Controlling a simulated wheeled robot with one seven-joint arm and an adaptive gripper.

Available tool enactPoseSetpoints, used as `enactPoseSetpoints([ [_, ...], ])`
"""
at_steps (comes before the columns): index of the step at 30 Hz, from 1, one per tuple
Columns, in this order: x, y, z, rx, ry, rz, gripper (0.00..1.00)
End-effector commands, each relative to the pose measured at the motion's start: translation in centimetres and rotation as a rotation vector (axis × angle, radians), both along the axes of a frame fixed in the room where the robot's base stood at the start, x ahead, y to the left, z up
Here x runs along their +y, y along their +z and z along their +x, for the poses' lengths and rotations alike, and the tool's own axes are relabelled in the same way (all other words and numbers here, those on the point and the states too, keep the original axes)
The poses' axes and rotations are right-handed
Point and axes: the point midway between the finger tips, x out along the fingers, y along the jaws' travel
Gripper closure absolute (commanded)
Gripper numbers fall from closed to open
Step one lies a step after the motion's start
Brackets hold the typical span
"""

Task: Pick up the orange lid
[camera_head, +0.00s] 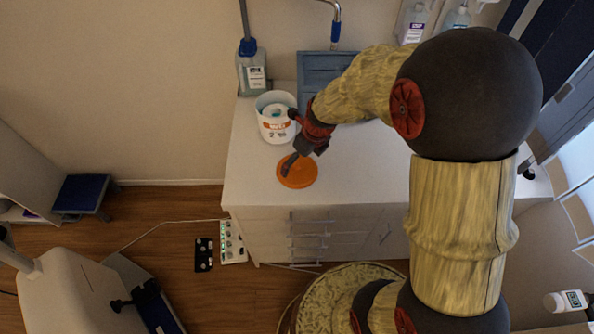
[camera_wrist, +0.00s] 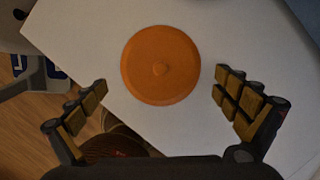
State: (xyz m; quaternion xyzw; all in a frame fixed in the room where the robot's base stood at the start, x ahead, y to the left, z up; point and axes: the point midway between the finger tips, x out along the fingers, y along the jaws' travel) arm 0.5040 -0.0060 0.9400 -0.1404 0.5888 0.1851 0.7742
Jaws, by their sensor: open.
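The orange lid (camera_head: 297,172) is a flat round disc lying on the white counter top near its front left. Nothing is between the fingers' pads. The height of the fingers above the lid is hard to tell.
A white tub (camera_head: 276,128) with an orange label stands on the white counter (camera_head: 370,178) just behind the lid. A pump bottle (camera_head: 252,72) is at the back left, and a blue-grey basin (camera_head: 318,68) at the back. The counter right of the lid is clear.

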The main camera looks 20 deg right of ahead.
Motion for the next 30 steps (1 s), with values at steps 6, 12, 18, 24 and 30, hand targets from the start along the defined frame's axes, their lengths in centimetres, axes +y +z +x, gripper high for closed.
enactPoseSetpoints([
  [6,0.2,-3.2,0.4,0.002,0.002,0.000,0.00],
  [12,0.4,-4.7,0.9,0.001,0.003,-0.001,0.00],
  [18,0.4,-4.6,0.9,0.000,0.003,-0.001,0.01],
  [24,0.4,-4.6,0.9,0.000,0.003,-0.001,0.13],
  [30,0.4,-4.6,0.9,0.000,0.002,0.000,0.24],
])
